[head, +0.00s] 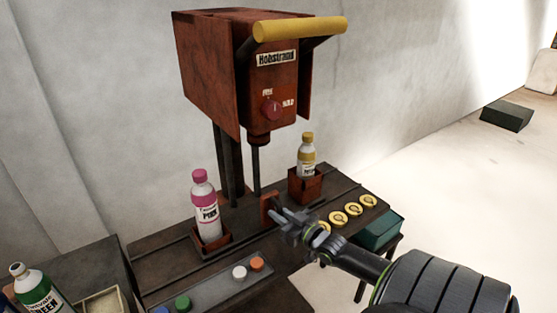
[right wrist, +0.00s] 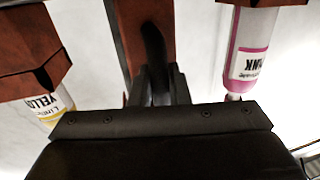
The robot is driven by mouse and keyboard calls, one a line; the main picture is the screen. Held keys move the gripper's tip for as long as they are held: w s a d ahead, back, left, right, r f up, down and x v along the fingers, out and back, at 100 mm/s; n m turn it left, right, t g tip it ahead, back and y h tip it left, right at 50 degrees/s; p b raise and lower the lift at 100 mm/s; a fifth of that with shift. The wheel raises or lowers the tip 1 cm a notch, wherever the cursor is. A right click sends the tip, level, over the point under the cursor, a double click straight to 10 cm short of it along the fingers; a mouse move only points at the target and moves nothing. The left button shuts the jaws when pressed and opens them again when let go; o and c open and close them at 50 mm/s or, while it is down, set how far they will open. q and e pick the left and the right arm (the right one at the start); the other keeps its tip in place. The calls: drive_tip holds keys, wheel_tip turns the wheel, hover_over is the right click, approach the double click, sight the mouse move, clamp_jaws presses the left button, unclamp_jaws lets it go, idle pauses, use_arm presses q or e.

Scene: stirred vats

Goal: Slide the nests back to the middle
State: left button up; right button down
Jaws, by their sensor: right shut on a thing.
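The red nest on the left (head: 214,245) holds an upright pink-labelled bottle (head: 205,212). The red nest on the right (head: 305,187) holds an upright yellow-labelled bottle (head: 307,158). Between the nests, towards the front, a small red upright piece (head: 267,207) stands by the grooved bench. My right gripper (head: 281,213) is shut on this red piece. The right wrist view shows the red piece (right wrist: 128,35) at the fingers, the yellow bottle (right wrist: 52,108) on the left and the pink bottle (right wrist: 248,62) on the right. My left gripper is not in view.
Several yellow discs (head: 353,209) lie at right. Coloured buttons (head: 240,272) are in front. A green-labelled bottle (head: 38,293) stands at left.

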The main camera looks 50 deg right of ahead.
drive_tip(key=c, duration=1.4)
unclamp_jaws()
drive_tip(key=s+p, duration=0.1)
drive_tip(key=s, duration=1.6)
drive_tip(key=shift+s+a, duration=0.25)
drive_tip(key=shift+a, duration=0.1)
